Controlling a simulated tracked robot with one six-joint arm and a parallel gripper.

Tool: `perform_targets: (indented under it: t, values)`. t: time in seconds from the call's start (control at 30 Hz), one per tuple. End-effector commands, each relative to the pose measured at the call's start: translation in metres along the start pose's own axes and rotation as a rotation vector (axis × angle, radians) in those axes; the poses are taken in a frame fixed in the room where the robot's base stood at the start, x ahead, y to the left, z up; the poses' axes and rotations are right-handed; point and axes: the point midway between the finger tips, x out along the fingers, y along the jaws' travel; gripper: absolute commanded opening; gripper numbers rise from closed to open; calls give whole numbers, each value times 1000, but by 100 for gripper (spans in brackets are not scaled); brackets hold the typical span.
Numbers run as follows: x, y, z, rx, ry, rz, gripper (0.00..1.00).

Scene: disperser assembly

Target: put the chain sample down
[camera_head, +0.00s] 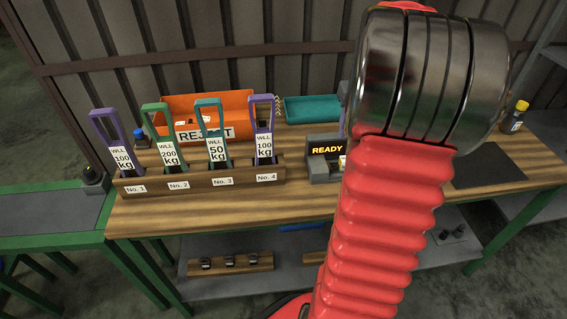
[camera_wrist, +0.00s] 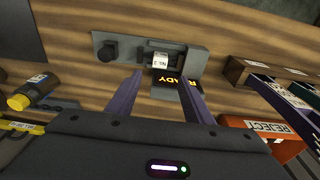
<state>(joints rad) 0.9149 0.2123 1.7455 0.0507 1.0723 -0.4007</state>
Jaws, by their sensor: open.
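In the wrist view, a small piece with a white label (camera_wrist: 160,60), which looks like the chain sample, sits in the grey device (camera_wrist: 190,57) beside its READY display (camera_wrist: 178,82). The label's print is too small to read surely. My gripper (camera_wrist: 160,79) is open, its two purple fingers pointing at the device on either side of the labelled piece, with nothing visibly clamped between them. In the head view, the device (camera_head: 322,172) shows READY, but my red arm covers its right part and most of my gripper.
A wooden rack (camera_head: 205,182) left of the device holds several coloured, weight-labelled tags. Behind are an orange REJECT bin (camera_head: 235,100) and a teal tray (camera_head: 310,108). A yellow-capped bottle (camera_head: 515,117) and dark mat (camera_head: 488,165) are at right. The bench front (camera_head: 240,212) is clear.

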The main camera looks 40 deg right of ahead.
Motion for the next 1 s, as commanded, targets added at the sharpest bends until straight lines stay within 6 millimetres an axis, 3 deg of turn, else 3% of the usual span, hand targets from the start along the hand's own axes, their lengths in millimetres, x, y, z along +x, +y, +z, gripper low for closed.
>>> perform_targets:
  t: [0.13, 0.23, 0.47, 0.7, 1.0]
  values:
    - [-4, -8, 0, -10, 6, 1, 46]
    - [-11, -26, 2, -29, 18, 3, 46]
    - [-36, -94, 18, -101, 64, 6, 46]
    - [-59, -164, 48, -182, 121, 0, 46]
    - [-79, -234, 101, -282, 194, -25, 46]
